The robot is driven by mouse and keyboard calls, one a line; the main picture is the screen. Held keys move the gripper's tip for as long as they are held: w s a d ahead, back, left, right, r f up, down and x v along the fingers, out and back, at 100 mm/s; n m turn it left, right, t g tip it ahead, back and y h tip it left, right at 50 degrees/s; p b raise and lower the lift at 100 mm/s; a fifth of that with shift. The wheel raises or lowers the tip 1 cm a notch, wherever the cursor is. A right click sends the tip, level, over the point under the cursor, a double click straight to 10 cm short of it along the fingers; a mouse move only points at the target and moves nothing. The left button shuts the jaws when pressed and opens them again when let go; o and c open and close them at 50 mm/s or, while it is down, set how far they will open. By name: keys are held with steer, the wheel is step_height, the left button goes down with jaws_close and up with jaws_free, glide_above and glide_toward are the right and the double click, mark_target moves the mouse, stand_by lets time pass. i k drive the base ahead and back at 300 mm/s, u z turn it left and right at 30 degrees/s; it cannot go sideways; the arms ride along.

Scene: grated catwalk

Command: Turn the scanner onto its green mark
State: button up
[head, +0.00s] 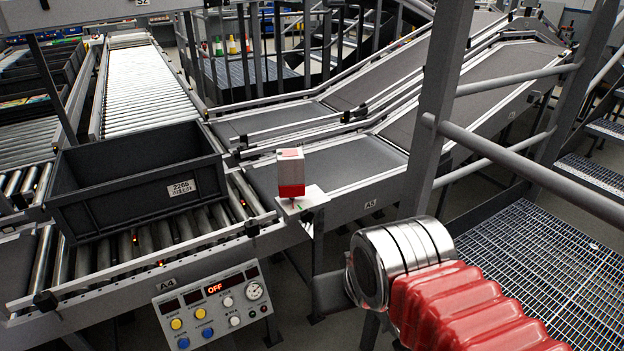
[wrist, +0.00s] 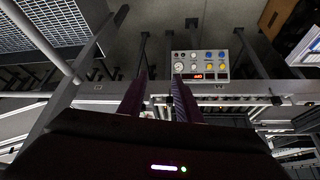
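The scanner (head: 290,173) is a white and red box standing on a small pale bracket plate (head: 313,196) at the conveyor's side rail. Its red band faces my camera. A tiny green spot shows on the plate by its foot, too small to tell how the scanner lines up with it. My gripper (wrist: 158,80) shows in the wrist view as two dark fingers, spread apart with nothing between them. In the head view my red-sleeved arm is at the lower right, apart from the scanner; the fingers are not seen there. I cannot make out the scanner in the wrist view.
A dark grey tote (head: 130,190) sits on the rollers left of the scanner. A control panel (head: 212,305) reading OFF hangs below the rail; it also shows in the wrist view (wrist: 200,65). A grey post (head: 437,110) with handrails stands to the right of the scanner.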

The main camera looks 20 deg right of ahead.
mark_target(291, 162)
steer(key=u, duration=0.2)
steer(key=k, duration=0.75)
steer(key=u, duration=0.65)
steer(key=k, duration=0.6)
steer(key=u, duration=0.5)
steer(key=i, duration=1)
steer(key=z, duration=0.4)
steer(key=i, duration=0.85)
steer(key=z, duration=0.6)
